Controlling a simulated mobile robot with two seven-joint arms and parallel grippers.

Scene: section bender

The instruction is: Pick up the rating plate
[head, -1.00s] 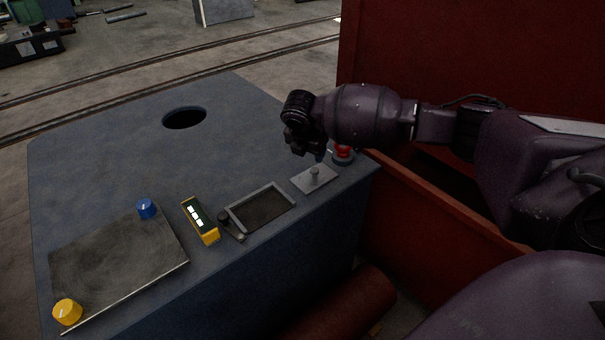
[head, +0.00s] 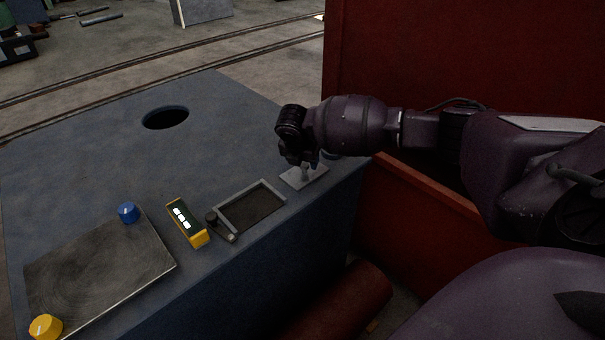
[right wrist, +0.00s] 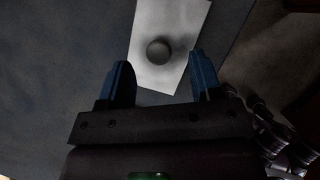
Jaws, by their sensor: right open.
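The rating plate is a small light-grey plate (head: 303,179) with a round knob on top, lying flat on the blue-grey bench near its right edge in the head view. In the right wrist view the plate (right wrist: 180,25) and its knob (right wrist: 159,51) lie just ahead of the fingers. My right gripper (head: 305,166) is directly over the plate, pointing down. In the right wrist view my right gripper (right wrist: 160,82) is open, its two blue fingers apart with the knob between their lines. It holds nothing. My left gripper is out of view.
On the bench (head: 80,155) are a framed recess (head: 252,207), a yellow box with white labels (head: 187,222), a metal plate (head: 100,265), a blue knob (head: 128,212), a yellow knob (head: 46,326) and a round hole (head: 166,117). A red wall (head: 450,60) stands at right.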

